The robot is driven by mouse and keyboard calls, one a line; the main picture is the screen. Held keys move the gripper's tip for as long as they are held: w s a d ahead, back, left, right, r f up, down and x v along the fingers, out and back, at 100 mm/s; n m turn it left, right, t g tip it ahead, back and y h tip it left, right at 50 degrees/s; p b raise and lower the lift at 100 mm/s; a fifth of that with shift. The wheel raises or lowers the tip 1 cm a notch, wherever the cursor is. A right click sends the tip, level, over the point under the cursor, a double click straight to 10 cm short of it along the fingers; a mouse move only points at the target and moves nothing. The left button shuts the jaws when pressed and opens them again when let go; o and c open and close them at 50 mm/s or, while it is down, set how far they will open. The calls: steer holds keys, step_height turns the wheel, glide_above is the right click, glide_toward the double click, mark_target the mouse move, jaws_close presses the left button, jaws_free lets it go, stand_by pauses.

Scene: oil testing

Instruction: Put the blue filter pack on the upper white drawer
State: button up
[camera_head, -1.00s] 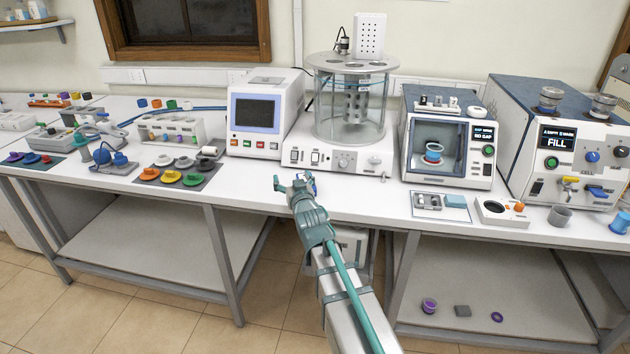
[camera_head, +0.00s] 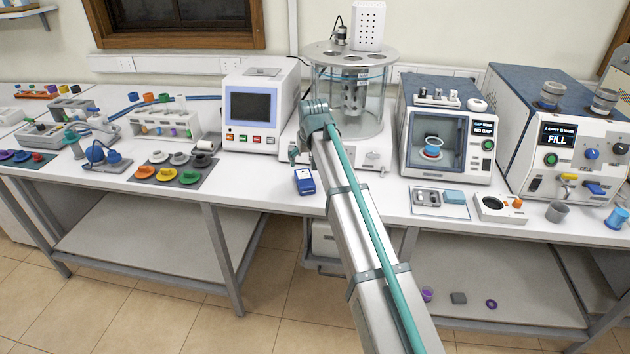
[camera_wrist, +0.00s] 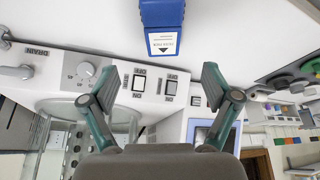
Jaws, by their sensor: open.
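The blue filter pack (camera_head: 305,181) lies on the white bench near its front edge, in front of the white bath unit. My gripper (camera_head: 295,155) is mostly hidden by my own wrist in the head view. In the wrist view my gripper (camera_wrist: 162,82) has its two fingers spread wide, empty and apart from the pack. A white drawer unit (camera_head: 324,238) stands under the bench, partly hidden behind my arm. Its upper drawer cannot be made out clearly.
The white bath unit (camera_head: 371,161) with a glass vessel stands just behind my gripper. A white instrument with a screen (camera_head: 249,134) is to its left, and a tester with a window (camera_head: 450,172) to its right. Colored caps lie on a dark mat (camera_head: 203,166). The bench front around the pack is clear.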

mark_target(305, 178)
steer(key=shift+s+f, duration=0.15)
steer(key=shift+f, duration=0.15)
steer(key=p+x, duration=0.1)
steer(key=x, duration=0.4)
steer(key=shift+f, duration=0.15)
steer(key=p+x, duration=0.2)
steer(key=x, duration=0.2)
steer(key=shift+a, duration=0.2)
steer(key=shift+f+p, duration=0.3)
steer(key=shift+f, duration=0.2)
steer(key=shift+f, duration=0.25)
steer(key=c, duration=1.5)
steer(key=shift+o, duration=0.2)
